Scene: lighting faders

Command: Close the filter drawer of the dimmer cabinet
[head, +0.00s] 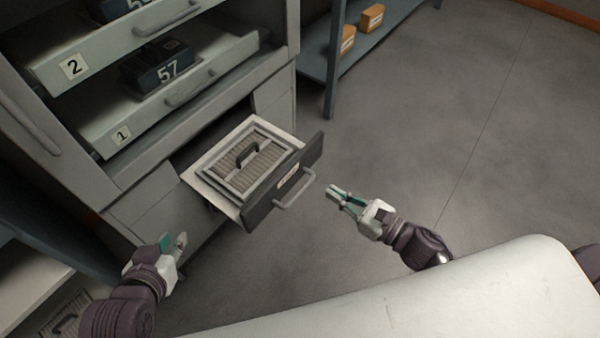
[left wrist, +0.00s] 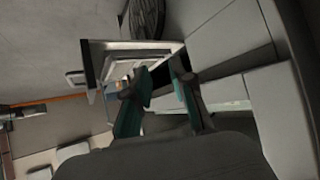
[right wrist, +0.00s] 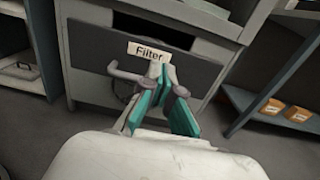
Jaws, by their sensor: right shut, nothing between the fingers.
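The filter drawer (head: 259,209) of the grey dimmer cabinet (head: 150,200) is pulled out. A framed, pleated filter (head: 225,177) with a dark handle lies in it. The dark drawer front has a bar handle (head: 297,195); the right wrist view shows its "Filter" label (right wrist: 149,51). My right gripper (head: 333,193) is shut and empty, in front of the drawer front; I cannot tell if it touches. My left gripper (head: 174,243) is open and empty, left of the drawer and low by the cabinet.
Above the drawer are shelves 1 (head: 105,142) and 2 (head: 60,82) with dark numbered units. A blue-grey rack (head: 331,90) with orange boxes (head: 372,17) stands at the back right. Another filter (head: 66,318) lies at lower left. The floor (head: 450,130) to the right is clear.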

